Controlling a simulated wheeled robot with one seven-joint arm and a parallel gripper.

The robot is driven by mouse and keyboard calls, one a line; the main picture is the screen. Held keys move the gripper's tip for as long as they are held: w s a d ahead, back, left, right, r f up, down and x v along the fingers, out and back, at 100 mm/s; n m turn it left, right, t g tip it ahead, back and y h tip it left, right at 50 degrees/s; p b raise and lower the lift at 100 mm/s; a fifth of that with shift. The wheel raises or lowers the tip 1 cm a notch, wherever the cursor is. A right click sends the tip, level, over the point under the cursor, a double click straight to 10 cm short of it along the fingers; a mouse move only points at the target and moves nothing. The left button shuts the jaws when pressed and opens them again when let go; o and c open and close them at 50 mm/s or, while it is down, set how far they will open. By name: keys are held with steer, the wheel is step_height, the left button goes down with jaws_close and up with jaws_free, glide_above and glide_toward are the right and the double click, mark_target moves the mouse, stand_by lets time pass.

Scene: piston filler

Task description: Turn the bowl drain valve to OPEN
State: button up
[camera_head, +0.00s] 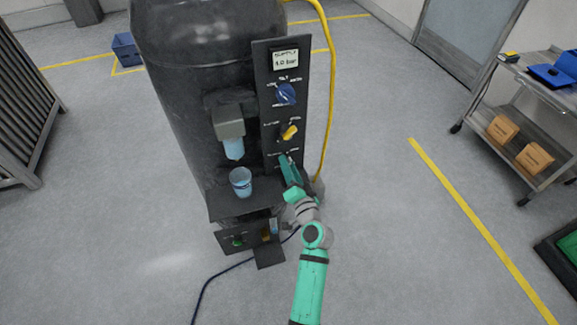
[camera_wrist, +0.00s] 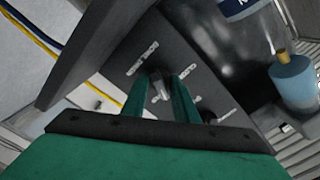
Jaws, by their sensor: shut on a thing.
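The bowl drain valve (camera_wrist: 158,86) is a small grey handle on a dark panel, below a white label that appears to read bowl drain (camera_wrist: 142,58). My gripper (camera_wrist: 160,97) has its two green fingers on either side of this handle and is shut on it. Other small white lettering lies to the right of the fingers, too small to read surely. In the head view my gripper (camera_head: 285,163) is at the lower part of the black control panel (camera_head: 264,70) and hides the valve. The handle's exact angle is hard to tell.
Above on the panel are a yellow knob (camera_head: 289,132), a blue knob (camera_head: 286,94) and a pressure display (camera_head: 286,59). A blue cup (camera_head: 240,181) stands on the shelf to the left, under a nozzle (camera_head: 232,130). A yellow hose (camera_head: 331,90) runs along the panel's right.

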steer(key=m, duration=0.5)
steer(key=shift+a+m, duration=0.1)
steer(key=shift+m, duration=0.3)
steer(key=shift+o, duration=0.3)
steer(key=o, duration=1)
steer(key=shift+s, duration=0.1)
steer(key=shift+s, duration=0.3)
steer(key=v, duration=1)
